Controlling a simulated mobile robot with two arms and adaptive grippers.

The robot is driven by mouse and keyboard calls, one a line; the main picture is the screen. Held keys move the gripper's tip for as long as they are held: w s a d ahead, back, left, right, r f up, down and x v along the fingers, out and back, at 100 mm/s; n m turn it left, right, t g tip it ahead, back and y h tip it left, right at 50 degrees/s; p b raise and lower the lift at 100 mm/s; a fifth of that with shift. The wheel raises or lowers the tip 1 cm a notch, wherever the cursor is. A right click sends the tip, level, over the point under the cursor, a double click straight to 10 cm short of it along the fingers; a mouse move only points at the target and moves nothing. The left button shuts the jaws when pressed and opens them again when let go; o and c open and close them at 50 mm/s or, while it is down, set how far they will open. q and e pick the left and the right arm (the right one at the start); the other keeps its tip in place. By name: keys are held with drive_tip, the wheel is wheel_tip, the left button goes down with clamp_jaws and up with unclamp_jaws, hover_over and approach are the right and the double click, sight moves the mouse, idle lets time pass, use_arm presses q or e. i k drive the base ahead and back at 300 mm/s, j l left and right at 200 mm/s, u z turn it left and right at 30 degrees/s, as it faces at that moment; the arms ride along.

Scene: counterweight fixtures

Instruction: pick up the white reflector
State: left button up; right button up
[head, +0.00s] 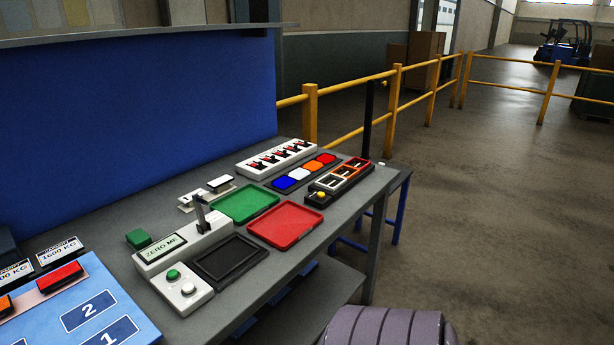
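Neither of my grippers is in view.
The grey workbench (325,238) also carries a green tray (245,203), a red tray (286,225), a black tray (230,261), a white lever unit labelled ZERO ME (163,250), a white switch strip (277,158) and a slotted rack (339,180). A blue panel (130,110) stands behind.

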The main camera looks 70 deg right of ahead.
sight(224, 180)
drive_tip(key=z, duration=1.65)
drive_tip(key=l+z, duration=0.15)
drive_tip(key=l, duration=0.5)
